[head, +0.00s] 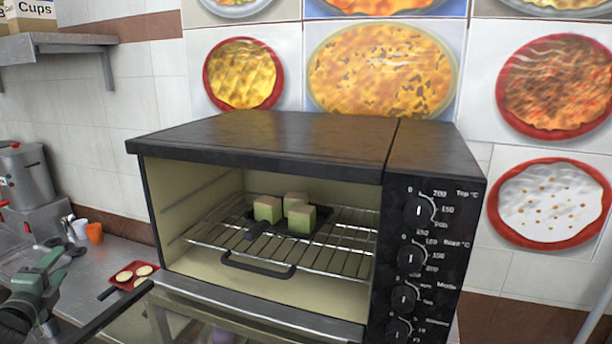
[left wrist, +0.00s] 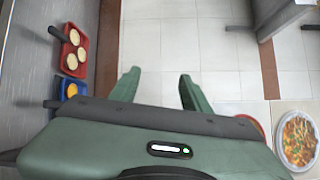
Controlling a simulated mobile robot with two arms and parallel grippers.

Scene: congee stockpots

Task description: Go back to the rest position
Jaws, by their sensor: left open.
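My left gripper (head: 62,258) is at the left edge of the head view, over the steel counter and left of the oven. My right gripper is in neither view. The oven (head: 270,140) stands in the middle of the head view with its front open. Inside, a dark tray (head: 318,230) on the wire rack (head: 340,258) carries three green cubes with brownish tops (head: 268,208).
A red tray (head: 122,276) with pale round pieces lies on the counter (head: 85,305); it also shows in the left wrist view (left wrist: 66,47), near a blue tray (left wrist: 64,88). An orange cup (head: 94,232) stands behind. A pizza (left wrist: 299,140) is at lower right in the wrist view.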

